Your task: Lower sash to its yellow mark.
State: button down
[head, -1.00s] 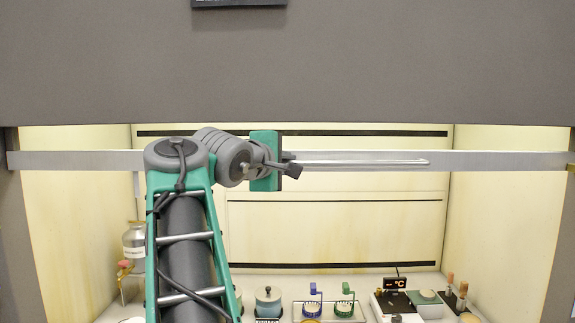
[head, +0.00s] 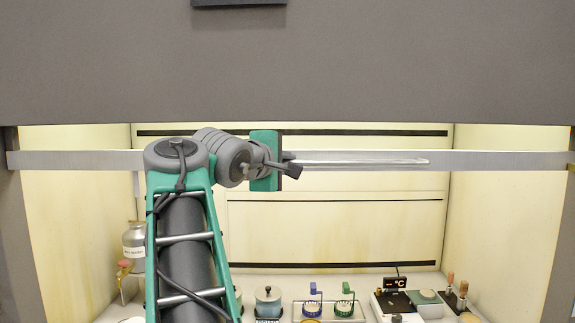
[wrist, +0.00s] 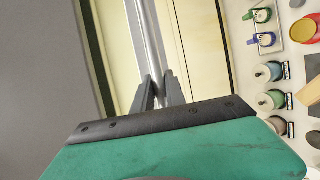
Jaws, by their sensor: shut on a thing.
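The sash's silver bottom rail (head: 500,161) runs level across the fume hood opening, and cream back-wall panels show above and below it. A thin pale bar handle (head: 370,162) lies along the rail. My gripper (head: 291,163) is at the handle's left part; my arm hides the stretch of rail to the left. In the wrist view, my gripper's dark fingers (wrist: 160,91) are shut on the handle (wrist: 146,40), one finger on each side. A small yellow mark (head: 571,168) shows on the right post at the picture's edge, close to the rail's right end.
The grey upper panel (head: 400,65) fills the top. Space directly under the rail is clear.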

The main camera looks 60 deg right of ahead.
notch_tip(320, 180, down, 13)
jog(key=b, duration=0.8)
jog(key=c, duration=1.4)
grip_release()
jog(key=shift+r, duration=0.1)
jog(key=shift+o, duration=0.2)
jog(key=a+r, duration=0.1)
jog(key=a, duration=0.6)
jog(key=shift+s+a+r, duration=0.2)
jog(key=shift+a, duration=0.15)
